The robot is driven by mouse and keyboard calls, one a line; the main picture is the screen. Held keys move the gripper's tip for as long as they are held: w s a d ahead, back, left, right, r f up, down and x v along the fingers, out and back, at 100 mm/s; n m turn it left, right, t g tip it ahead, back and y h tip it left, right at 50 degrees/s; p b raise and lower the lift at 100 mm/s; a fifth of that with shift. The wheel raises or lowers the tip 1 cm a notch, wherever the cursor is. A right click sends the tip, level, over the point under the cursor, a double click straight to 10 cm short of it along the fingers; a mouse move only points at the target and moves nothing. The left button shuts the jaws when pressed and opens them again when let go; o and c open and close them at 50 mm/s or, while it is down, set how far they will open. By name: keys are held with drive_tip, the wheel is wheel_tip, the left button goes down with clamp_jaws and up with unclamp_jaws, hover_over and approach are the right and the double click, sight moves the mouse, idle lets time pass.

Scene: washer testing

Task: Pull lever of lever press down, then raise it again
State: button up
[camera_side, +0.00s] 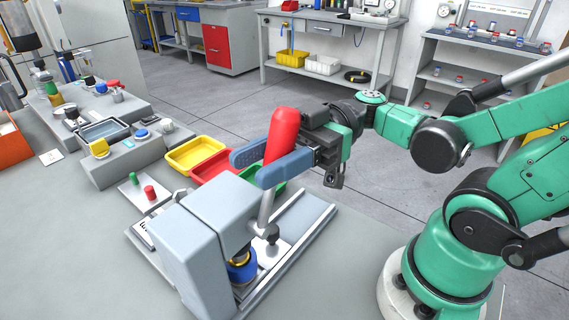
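The lever press (193,255) is a grey block-shaped machine on a grey base plate at the front of the table. Its metal lever (265,208) stands up from the right side and ends in a red handle (284,128). The lever is raised and leans slightly right. My gripper (258,168) reaches in from the right, with its two blue fingers on either side of the lower red handle. The near finger hides the handle's lower end. I cannot tell whether both fingers press on it. A blue and yellow round part (241,267) sits under the press head.
Yellow (194,154), red (207,166) and green bins stand behind the press. A small panel with green and red buttons (150,193) is left of it. Grey fixtures (125,163) line the table's left side. The front left table surface is clear.

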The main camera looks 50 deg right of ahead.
clamp_jaws()
drive_tip(key=shift+s, duration=0.1)
idle(1.0)
